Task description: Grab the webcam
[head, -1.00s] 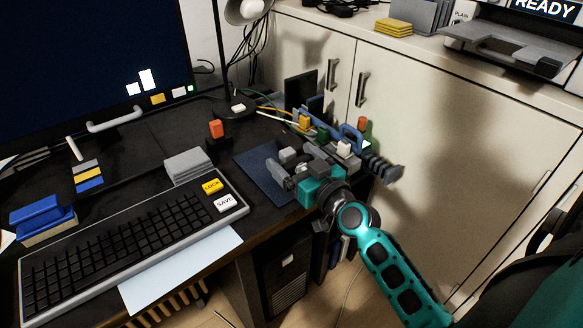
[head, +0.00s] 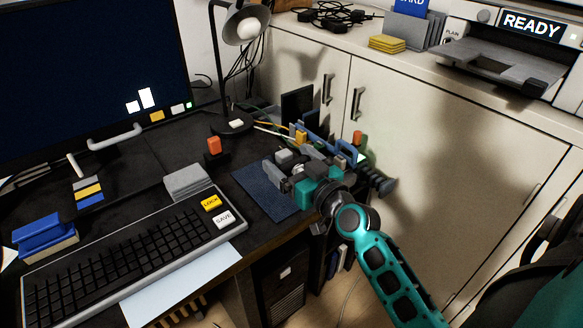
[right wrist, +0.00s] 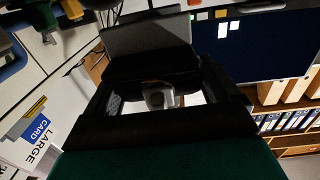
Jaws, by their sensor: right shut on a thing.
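In the right wrist view the held thing (right wrist: 160,97) is pale grey with a dark round spot, between the two black fingers. The fingers hide part of it. I cannot tell from the head view how far it is above the mat. My left gripper is not in view.
A keyboard (head: 130,250), a grey pad stack (head: 188,181) and an orange-topped item (head: 214,146) are left of the gripper. A desk lamp (head: 246,24) stands behind. Blue-framed clutter (head: 345,152) is close on the right, before the cabinet (head: 450,150).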

